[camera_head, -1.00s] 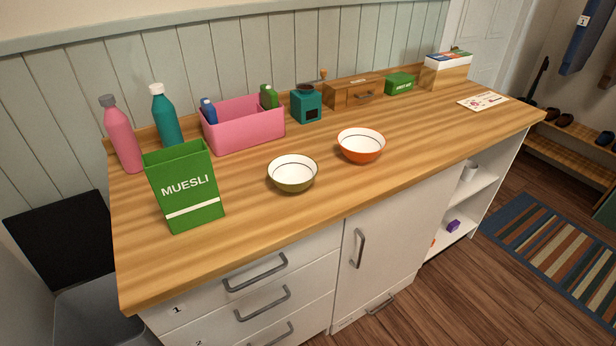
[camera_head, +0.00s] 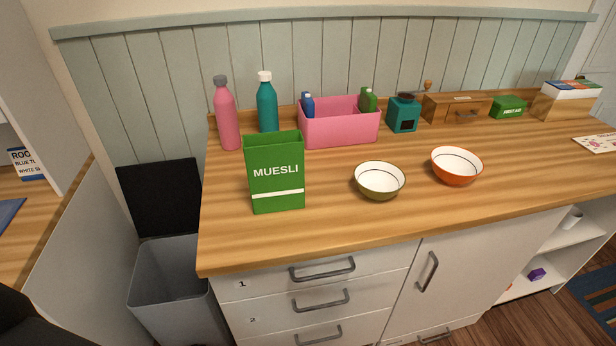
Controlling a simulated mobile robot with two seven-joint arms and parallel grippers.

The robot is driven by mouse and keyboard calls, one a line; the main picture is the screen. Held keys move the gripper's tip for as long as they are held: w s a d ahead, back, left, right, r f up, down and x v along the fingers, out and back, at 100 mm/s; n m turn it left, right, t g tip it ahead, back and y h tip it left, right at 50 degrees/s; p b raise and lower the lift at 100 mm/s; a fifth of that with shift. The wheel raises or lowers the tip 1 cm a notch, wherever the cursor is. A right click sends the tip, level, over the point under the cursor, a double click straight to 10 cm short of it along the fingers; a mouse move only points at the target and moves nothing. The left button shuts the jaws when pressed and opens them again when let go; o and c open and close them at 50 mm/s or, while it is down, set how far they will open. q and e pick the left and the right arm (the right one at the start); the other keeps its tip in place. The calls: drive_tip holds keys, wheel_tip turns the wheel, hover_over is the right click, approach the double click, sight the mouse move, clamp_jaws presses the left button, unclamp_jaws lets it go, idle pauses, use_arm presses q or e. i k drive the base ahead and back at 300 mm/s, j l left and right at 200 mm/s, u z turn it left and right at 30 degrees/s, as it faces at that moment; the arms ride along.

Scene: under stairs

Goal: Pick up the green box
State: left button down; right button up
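A green box labelled MUESLI (camera_head: 275,185) stands upright near the left end of the wooden counter. A smaller green first-aid box (camera_head: 508,106) sits at the back right of the counter, beside the wooden drawer box. Neither gripper shows in the head view. A dark shape at the bottom left corner may be part of my own body, but I cannot tell.
A pink bottle (camera_head: 226,117), teal bottle (camera_head: 267,105) and pink bin (camera_head: 340,128) stand behind the muesli box. A green bowl (camera_head: 379,181) and orange bowl (camera_head: 456,166) stand to its right. An open grey bin (camera_head: 170,290) is left of the counter. The front counter is clear.

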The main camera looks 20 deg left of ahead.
sight(275, 160)
drive_tip(key=i+l+u, duration=0.2)
drive_tip(key=l, duration=0.15)
drive_tip(key=i+l+u, duration=0.2)
drive_tip(key=l, duration=0.2)
drive_tip(key=i+l+u, duration=0.2)
drive_tip(key=l, duration=0.15)
drive_tip(key=l+u, duration=0.2)
drive_tip(key=l, duration=0.2)
drive_tip(key=l+u, duration=0.2)
drive_tip(key=l, duration=0.25)
drive_tip(key=k+l+u, duration=0.1)
drive_tip(key=k+l, duration=0.2)
drive_tip(key=i+j+z, duration=0.1)
drive_tip(key=i+j, duration=0.2)
drive_tip(key=l, duration=0.15)
drive_tip(key=i+u, duration=0.05)
